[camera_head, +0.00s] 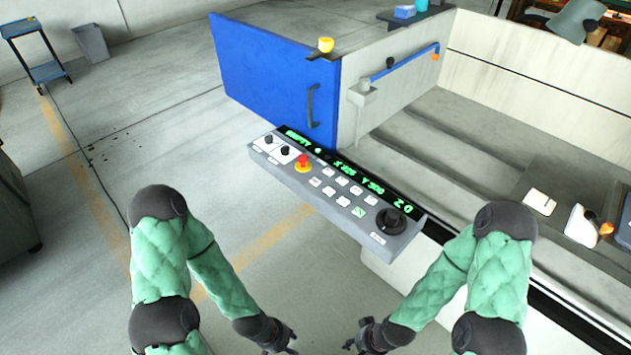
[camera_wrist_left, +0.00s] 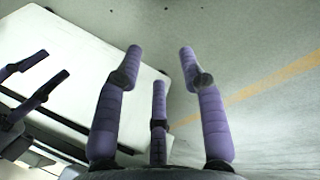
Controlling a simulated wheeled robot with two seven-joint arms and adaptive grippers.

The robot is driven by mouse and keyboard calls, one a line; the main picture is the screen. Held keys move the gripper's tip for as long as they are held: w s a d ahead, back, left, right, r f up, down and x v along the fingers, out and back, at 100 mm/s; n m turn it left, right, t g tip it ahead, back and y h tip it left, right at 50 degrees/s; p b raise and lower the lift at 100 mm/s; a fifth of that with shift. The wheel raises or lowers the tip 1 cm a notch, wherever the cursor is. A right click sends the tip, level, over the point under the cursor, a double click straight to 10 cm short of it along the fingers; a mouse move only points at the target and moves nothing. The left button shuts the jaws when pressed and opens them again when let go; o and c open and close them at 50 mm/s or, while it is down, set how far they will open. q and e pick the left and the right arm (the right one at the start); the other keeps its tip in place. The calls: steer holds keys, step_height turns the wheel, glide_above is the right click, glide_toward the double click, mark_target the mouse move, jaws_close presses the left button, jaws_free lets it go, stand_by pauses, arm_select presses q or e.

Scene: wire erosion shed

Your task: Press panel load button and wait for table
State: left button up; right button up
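The grey control panel (camera_head: 275,165) juts from the front of the machine. Its display (camera_head: 345,170) shows green text reading roughly "EMPTY", X, Y and Z values. Below are several small white buttons (camera_head: 328,191), one green-marked button (camera_head: 358,211), a red stop button (camera_head: 303,161) on yellow, and black knobs. The button labels are too small to read, so I cannot tell which is load. My left gripper (camera_head: 292,349) is below the panel, apart from it; its three fingers (camera_wrist_left: 160,60) are spread and empty. My right gripper (camera_head: 352,338) is also below the panel, fingers apart and empty.
A blue door (camera_head: 265,75) with a handle stands open behind the panel. The machine's work area (camera_head: 450,130) lies to the right, with a white block (camera_head: 540,202) and a white-and-orange item (camera_head: 583,225). Open floor (camera_head: 150,120) lies left; a blue cart (camera_head: 45,70) stands far left.

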arm_select(q)
jaws_close()
stand_by(1.2)
